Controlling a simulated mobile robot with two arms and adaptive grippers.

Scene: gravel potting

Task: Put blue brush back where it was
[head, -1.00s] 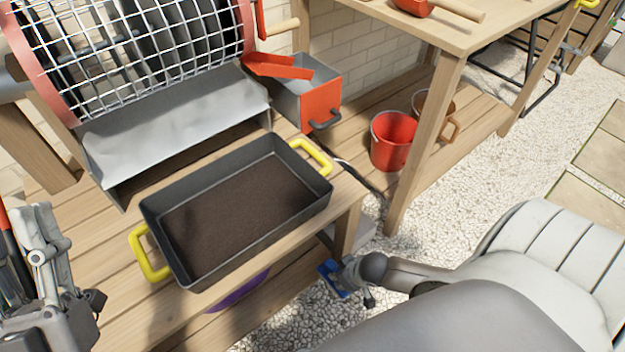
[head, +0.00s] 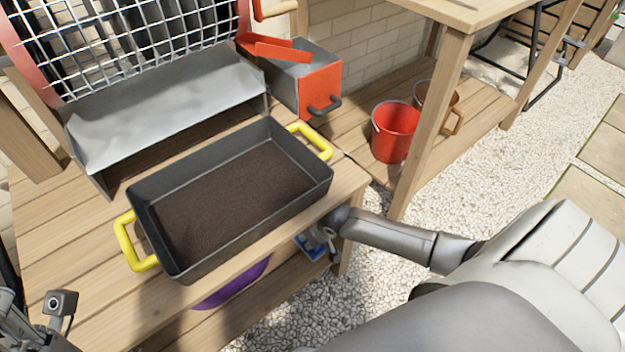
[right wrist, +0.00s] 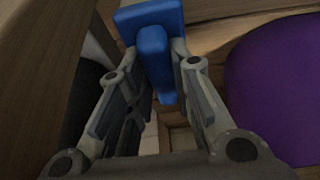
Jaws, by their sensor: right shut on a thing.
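The blue brush (right wrist: 155,50) is between the fingers of my right gripper (right wrist: 160,75), which is shut on it. In the head view my right gripper (head: 318,240) is at the front edge of the wooden bench, low beside its front leg, and a bit of the blue brush (head: 311,249) shows there. In the right wrist view the brush is near wooden boards, and its far end is at the top of the picture. My left gripper's fingers are not visible; only part of my left arm shows at the lower left.
A dark tray (head: 172,268) of soil with yellow handles stands on the bench (head: 90,290). A purple thing (head: 232,284), also in the right wrist view (right wrist: 275,85), sits beneath the bench top. Red bucket (head: 395,132) and orange box (head: 322,88) stand behind. Gravel floor lies at right.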

